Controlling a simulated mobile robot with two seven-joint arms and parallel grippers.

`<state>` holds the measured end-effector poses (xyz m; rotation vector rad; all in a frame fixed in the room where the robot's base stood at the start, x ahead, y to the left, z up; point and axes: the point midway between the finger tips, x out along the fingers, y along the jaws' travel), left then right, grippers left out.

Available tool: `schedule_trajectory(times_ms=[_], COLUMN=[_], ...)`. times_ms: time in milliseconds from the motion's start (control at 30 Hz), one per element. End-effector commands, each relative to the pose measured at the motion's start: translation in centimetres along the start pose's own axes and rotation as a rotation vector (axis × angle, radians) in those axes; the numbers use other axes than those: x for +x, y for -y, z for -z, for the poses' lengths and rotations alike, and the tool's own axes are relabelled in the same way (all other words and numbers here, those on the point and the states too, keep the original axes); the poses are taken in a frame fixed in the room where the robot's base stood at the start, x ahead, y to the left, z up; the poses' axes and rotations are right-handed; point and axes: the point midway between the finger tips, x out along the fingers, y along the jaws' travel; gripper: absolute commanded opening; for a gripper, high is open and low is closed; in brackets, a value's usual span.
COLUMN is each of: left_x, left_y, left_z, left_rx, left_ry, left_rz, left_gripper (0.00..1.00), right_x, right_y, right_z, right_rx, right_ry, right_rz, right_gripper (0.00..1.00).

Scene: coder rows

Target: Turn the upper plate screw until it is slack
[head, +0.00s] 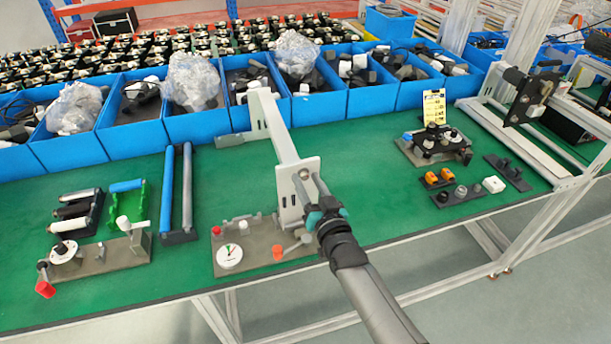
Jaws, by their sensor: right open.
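A white upright plate (289,194) stands at the end of a white beam (272,128) on a grey base (258,255) near the front of the green table. My right gripper (312,188) comes in from the lower right, open, with its fingers at the right side of the plate's face. A small dark spot near the top of the plate (303,173) may be the upper screw. It is too small to tell, and I cannot tell whether the fingers touch it. The fingers and wrist hide part of the plate's right edge. My left gripper is not in view.
A white dial (229,257) and an orange knob (277,251) sit on the base beside the plate. Blue bins (133,127) line the back. Blue and grey rollers (187,187) stand left. A black fixture (437,141) is right. Green table between is free.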

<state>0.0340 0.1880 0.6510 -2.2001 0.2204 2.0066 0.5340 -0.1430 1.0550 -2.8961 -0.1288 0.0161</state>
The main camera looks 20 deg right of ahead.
Motion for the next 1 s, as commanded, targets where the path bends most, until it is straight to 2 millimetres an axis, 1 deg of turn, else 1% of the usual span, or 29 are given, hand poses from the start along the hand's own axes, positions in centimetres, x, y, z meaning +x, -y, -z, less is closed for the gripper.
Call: schedule_trajectory(times_ms=[33,100,200,733,1000], left_x=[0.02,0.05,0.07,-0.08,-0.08], left_y=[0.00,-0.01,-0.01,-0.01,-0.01], left_z=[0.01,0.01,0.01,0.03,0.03], left_rx=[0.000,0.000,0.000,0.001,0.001], left_ry=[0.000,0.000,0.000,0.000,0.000], left_rz=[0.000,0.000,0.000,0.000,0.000], left_gripper=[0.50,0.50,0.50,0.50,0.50], right_x=[0.01,0.01,0.01,0.01,0.00], right_y=[-0.01,0.01,0.01,-0.01,-0.01], right_z=[-0.01,-0.03,-0.03,0.00,-0.02], right_rx=[0.064,0.137,0.185,0.183,0.182], right_ry=[0.000,0.000,0.000,-0.001,0.000], right_rz=[0.001,0.001,0.001,0.001,0.000], right_gripper=[0.47,0.47,0.47,0.47,0.17])
